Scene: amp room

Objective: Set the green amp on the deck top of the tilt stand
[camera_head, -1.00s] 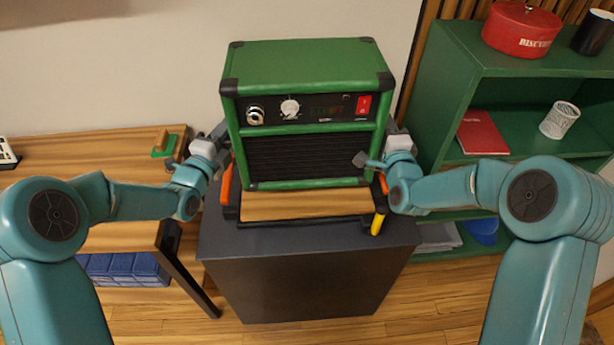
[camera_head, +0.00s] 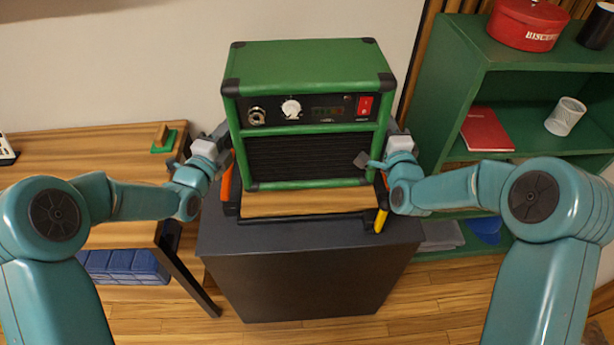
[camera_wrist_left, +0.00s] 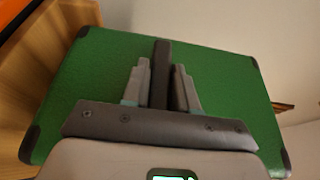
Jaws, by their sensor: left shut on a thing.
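The green amp (camera_head: 307,112) is upright in the middle of the head view, its black grille and knob panel facing me. Its green side fills much of the left wrist view (camera_wrist_left: 220,75). My left gripper (camera_head: 218,145) is at the amp's left side, shut on its dark side handle (camera_wrist_left: 162,70). My right gripper (camera_head: 393,140) is at the amp's right side; its fingers are mostly hidden. The tilt stand's wooden deck top (camera_head: 300,204) shows just below the amp, on a dark block. I cannot tell whether the amp touches the deck.
A wooden table (camera_head: 85,160) with a green-based block (camera_head: 165,140) is at left. A green shelf (camera_head: 480,65) with a red biscuit tin (camera_head: 528,25), red book (camera_head: 487,129) and white mesh cup (camera_head: 565,116) is at right. Orange and yellow parts (camera_head: 381,219) flank the deck.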

